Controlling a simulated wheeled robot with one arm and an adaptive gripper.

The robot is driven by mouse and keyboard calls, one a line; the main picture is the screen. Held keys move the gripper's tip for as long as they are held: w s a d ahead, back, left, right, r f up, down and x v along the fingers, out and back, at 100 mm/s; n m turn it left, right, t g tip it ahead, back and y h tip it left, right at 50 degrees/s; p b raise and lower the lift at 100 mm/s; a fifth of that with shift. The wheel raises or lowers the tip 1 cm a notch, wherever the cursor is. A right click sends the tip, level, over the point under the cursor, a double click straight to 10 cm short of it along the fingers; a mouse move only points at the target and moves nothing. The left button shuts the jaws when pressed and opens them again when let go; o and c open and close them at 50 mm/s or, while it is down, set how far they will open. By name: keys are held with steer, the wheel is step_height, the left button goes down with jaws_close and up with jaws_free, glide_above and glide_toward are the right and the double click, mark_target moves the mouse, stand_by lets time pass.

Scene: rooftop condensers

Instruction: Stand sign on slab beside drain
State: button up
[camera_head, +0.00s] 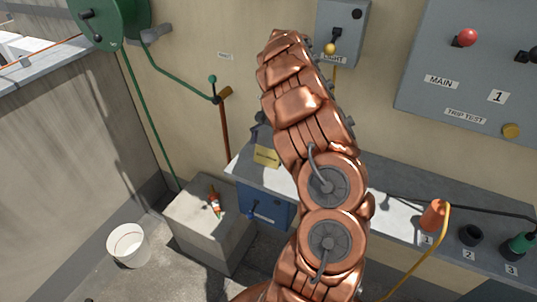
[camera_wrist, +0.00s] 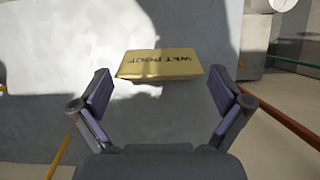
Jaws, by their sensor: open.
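The yellow sign (camera_head: 267,157), with dark lettering, is on the grey ledge (camera_head: 386,208) just left of my arm. In the wrist view the sign (camera_wrist: 160,65) reads "WET ROOF" upside down. My gripper (camera_wrist: 160,80) is open, with one finger on each side of the sign's near edge and a gap at both sides. In the head view my gripper is mostly hidden by my copper arm. A concrete block (camera_head: 190,235) stands at lower left, with a small orange and white object (camera_head: 214,203) on top. I cannot make out a drain.
A white bucket (camera_head: 128,246) stands on the floor left of the block. A blue box (camera_head: 264,208) is below the ledge. An orange cup (camera_head: 433,215), black ring (camera_head: 471,235) and green plug (camera_head: 516,246) are at right. A green hose reel (camera_head: 105,20) hangs upper left.

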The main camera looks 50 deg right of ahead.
mark_target(267, 154)
steer(key=shift+p+x, duration=0.8)
steer(key=shift+x, duration=1.1)
steer(key=shift+c, duration=0.3)
steer(key=c, duration=0.7)
steer(key=shift+r, duration=0.1)
steer(key=shift+c, duration=0.2)
